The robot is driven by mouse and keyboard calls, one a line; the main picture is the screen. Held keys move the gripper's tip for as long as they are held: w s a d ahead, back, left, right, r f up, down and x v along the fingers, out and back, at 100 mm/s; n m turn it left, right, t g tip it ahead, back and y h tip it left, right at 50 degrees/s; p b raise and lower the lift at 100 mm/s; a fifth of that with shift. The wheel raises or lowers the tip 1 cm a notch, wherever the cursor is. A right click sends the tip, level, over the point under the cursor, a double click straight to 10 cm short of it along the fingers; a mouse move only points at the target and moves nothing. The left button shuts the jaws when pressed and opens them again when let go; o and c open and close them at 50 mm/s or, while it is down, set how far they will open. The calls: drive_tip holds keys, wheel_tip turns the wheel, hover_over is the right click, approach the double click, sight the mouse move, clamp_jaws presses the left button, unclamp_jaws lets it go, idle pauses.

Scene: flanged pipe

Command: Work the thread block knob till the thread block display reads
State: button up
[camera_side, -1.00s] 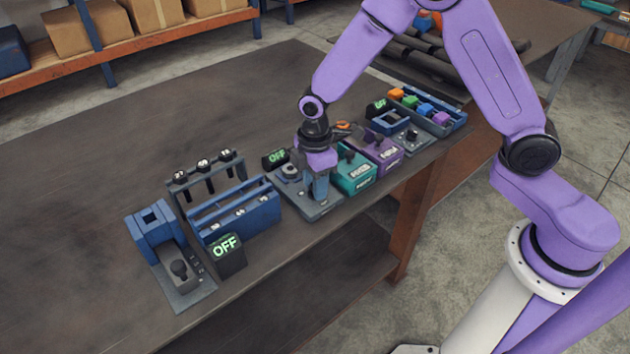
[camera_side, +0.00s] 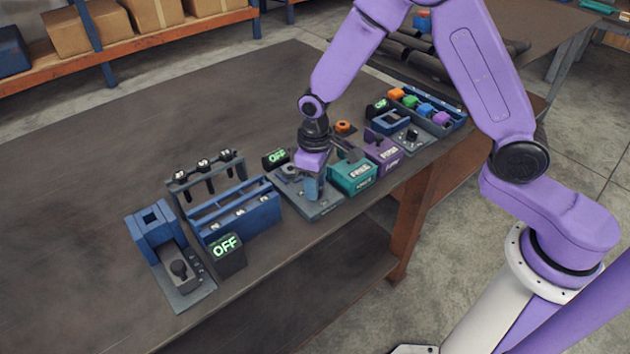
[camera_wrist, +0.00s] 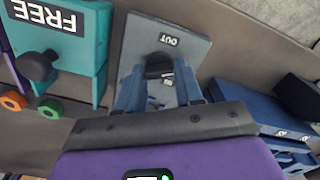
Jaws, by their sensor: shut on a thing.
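My gripper (camera_side: 313,194) points down over a grey plate block (camera_side: 322,208) near the table's front edge. In the wrist view, its blue fingers (camera_wrist: 158,88) are shut on a dark knob (camera_wrist: 159,65) on that block. A label reading OUT (camera_wrist: 168,40) shows on the plate beyond the knob. A small black display reading OFF (camera_side: 275,158) stands behind the block. My gripper hides part of the block and the knob in the side view. I cannot read a thread block name on any part.
A teal block reading FREE (camera_side: 353,175) stands close on the right, with a purple block (camera_side: 383,150) beyond it. A blue rack (camera_side: 236,212), another OFF display (camera_side: 228,250) and a blue block with a dark knob (camera_side: 160,235) stand to the left. The table's back left is clear.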

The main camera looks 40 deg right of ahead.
drive_tip(key=shift+m, duration=0.6)
drive_tip(key=o, duration=1)
drive_tip(key=shift+o, duration=0.2)
drive_tip(key=shift+r, duration=0.15)
wheel_tip(320, 180, up, 17)
drive_tip(key=shift+r, duration=0.1)
